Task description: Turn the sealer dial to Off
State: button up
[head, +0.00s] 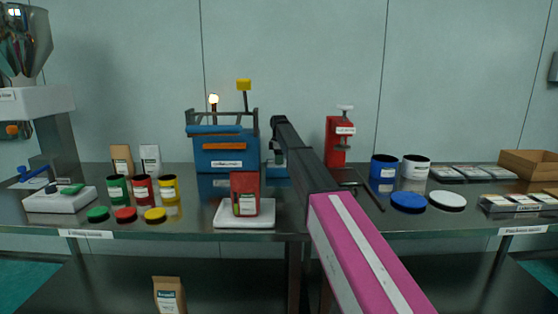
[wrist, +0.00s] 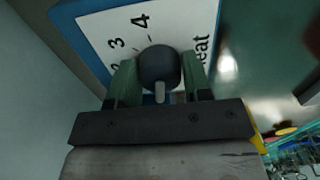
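The sealer (head: 225,158) is the blue box machine on the table in the head view, left of my arm. In the wrist view its dial (wrist: 160,64) is a round dark knob with a pale stub pointing down in the picture. The dial sits before a white face plate (wrist: 185,25) with a blue border, marked 3, 4 and "Heat" in part; other markings are hidden. My gripper (wrist: 160,78) has a finger against each side of the dial, seemingly closed on it. In the head view my gripper (head: 279,157) is at the sealer's right side, mostly hidden by my arm.
A white tray (head: 225,222) with a red pouch (head: 245,194) stands before the sealer. Coloured jars (head: 142,188) stand left, with lids in front. A red press (head: 337,142), blue tub (head: 383,172) and white tub (head: 415,168) stand right of my arm.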

jog(key=o, duration=0.3)
jog(key=shift+o, duration=0.2)
notch_tip(320, 180, up, 10)
jog(key=shift+f, duration=0.25)
jog(key=shift+r, duration=0.7)
